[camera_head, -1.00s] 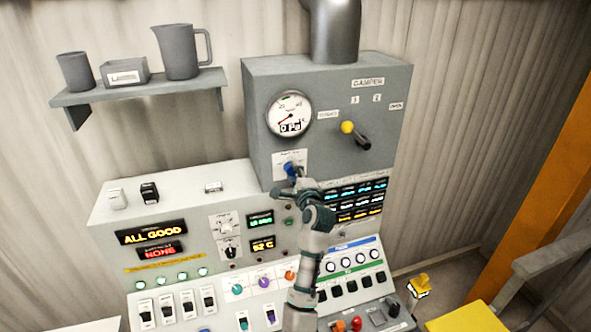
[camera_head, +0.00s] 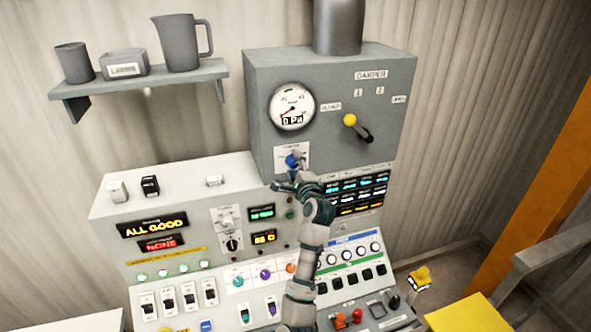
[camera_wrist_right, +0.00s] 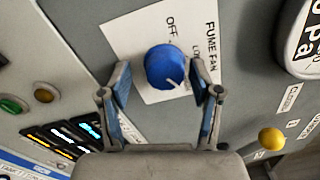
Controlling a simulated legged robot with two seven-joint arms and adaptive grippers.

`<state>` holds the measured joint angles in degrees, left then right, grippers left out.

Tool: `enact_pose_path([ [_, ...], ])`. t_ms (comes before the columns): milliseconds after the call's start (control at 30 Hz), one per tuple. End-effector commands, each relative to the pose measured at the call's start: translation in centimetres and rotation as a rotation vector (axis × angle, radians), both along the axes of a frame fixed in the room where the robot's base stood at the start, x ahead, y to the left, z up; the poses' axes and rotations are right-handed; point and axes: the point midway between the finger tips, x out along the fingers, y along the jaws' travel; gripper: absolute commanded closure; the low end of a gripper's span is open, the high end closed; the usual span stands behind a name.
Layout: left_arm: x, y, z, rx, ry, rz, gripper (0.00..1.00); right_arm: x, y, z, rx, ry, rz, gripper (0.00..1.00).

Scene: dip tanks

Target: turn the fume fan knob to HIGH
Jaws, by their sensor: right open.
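The fume fan knob (camera_wrist_right: 165,67) is blue and sits on a white label plate marked FUME FAN, with OFF and a partly hidden LO legible in the right wrist view. Its pale pointer line shows at the lower right of its face. It also shows in the head view as a small blue knob (camera_head: 292,160) on the grey fan box. My right gripper (camera_wrist_right: 163,95) is open, one finger on each side of the knob, with a visible gap to each. In the head view my right gripper (camera_head: 296,180) is just below the knob. The HIGH mark is not visible. My left gripper is not in view.
Above the knob is a round gauge (camera_head: 292,106) reading 0 Pa. A damper lever with a yellow ball (camera_head: 350,119) stands out to its right. The sloping control panel (camera_head: 190,270) below is crowded with switches. A shelf (camera_head: 150,82) holds grey vessels at upper left.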

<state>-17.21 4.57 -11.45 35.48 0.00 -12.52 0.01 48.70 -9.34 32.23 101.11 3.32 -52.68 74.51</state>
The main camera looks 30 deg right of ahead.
Motion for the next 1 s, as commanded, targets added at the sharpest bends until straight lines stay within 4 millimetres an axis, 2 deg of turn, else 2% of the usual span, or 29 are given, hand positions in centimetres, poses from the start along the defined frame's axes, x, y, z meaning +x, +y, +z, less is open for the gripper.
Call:
enact_pose_path([
  [167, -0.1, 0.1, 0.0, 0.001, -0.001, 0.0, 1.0, -1.8, 0.5, -0.1, 0.001, -0.001, 0.0, 0.36],
  [400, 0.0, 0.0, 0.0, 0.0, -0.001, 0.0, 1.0, -6.8, 1.8, -0.4, 0.0, 0.001, -0.001, 0.36],
  [600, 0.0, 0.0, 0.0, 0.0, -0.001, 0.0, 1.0, -10.0, 2.7, -0.6, 0.001, 0.005, 0.0, 0.36],
  [767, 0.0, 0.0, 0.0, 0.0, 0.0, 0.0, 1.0, -10.9, 3.0, -0.7, 0.002, 0.007, 0.002, 0.36],
  [1000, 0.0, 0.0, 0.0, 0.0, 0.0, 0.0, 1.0, -11.0, 3.0, -0.7, 0.002, 0.007, 0.002, 0.36],
])
